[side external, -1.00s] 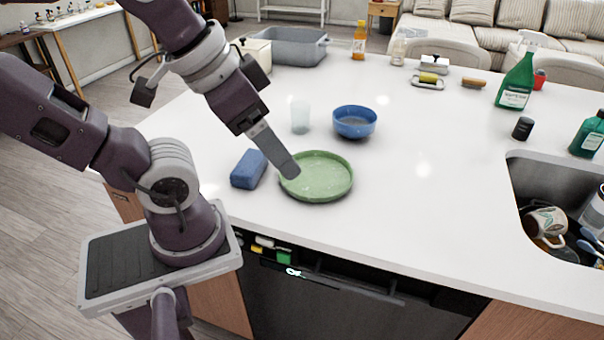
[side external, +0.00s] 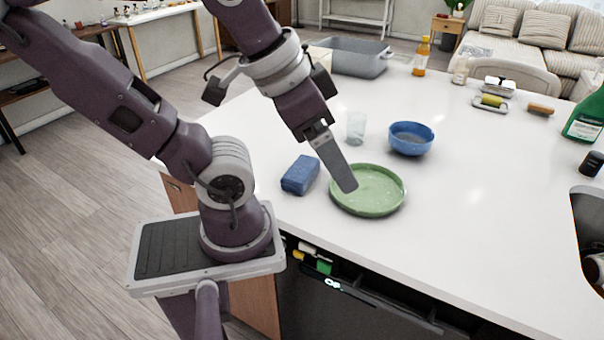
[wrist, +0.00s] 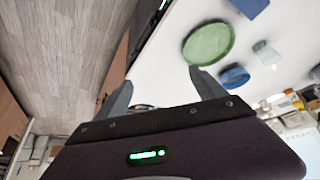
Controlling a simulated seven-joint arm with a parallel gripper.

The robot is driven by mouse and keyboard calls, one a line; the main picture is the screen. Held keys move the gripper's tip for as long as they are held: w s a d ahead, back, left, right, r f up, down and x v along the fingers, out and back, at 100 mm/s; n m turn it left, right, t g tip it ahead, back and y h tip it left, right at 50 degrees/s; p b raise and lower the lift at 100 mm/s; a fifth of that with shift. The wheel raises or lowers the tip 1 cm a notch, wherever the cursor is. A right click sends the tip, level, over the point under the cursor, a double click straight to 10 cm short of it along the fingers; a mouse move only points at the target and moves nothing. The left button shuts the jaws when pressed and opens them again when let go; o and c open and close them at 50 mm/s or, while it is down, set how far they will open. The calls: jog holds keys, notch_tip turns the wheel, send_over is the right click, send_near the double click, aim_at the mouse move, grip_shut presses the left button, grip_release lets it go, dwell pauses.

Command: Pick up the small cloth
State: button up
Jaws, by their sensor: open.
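A small blue folded-looking block (side external: 300,175), the only cloth-like thing I can make out, lies on the white counter left of a green plate (side external: 368,205). In the wrist view the blue block (wrist: 250,7) is partly cut off at the top edge. My gripper (side external: 346,186) points down over the left part of the plate, to the right of the blue block. In the wrist view my gripper (wrist: 160,79) has its two fingers spread apart with nothing between them. From the side only one finger shows clearly, and I cannot tell its height above the plate.
A clear glass (side external: 356,128) and a blue bowl (side external: 411,140) stand behind the plate. A grey tub (side external: 360,60) and bottles are at the back. The sink (side external: 590,225) is at the right. The counter's front edge runs close to the block and plate.

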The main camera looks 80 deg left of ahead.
jog(key=w+a+f+m+t+y, duration=0.1)
jog(key=w+a+m+y, duration=0.3)
jog(key=w+a, duration=0.55)
jog(key=w+a+f+m+t+y, duration=0.1)
jog(key=w+a+m+t, duration=0.1)
jog(key=w+a+m, duration=0.75)
jog(key=m+g+h, duration=0.5)
jog(key=m+g, duration=0.4)
jog(key=m, duration=0.4)
send_over(301, 167)
jog(key=shift+n, duration=0.25)
notch_tip(301, 167, down, 13)
jog(key=shift+a+r, duration=0.1)
notch_tip(301, 167, down, 7)
jog(key=shift+r, duration=0.2)
jog(key=c, duration=1.5)
jog(key=shift+o, duration=0.2)
notch_tip(301, 167, up, 18)
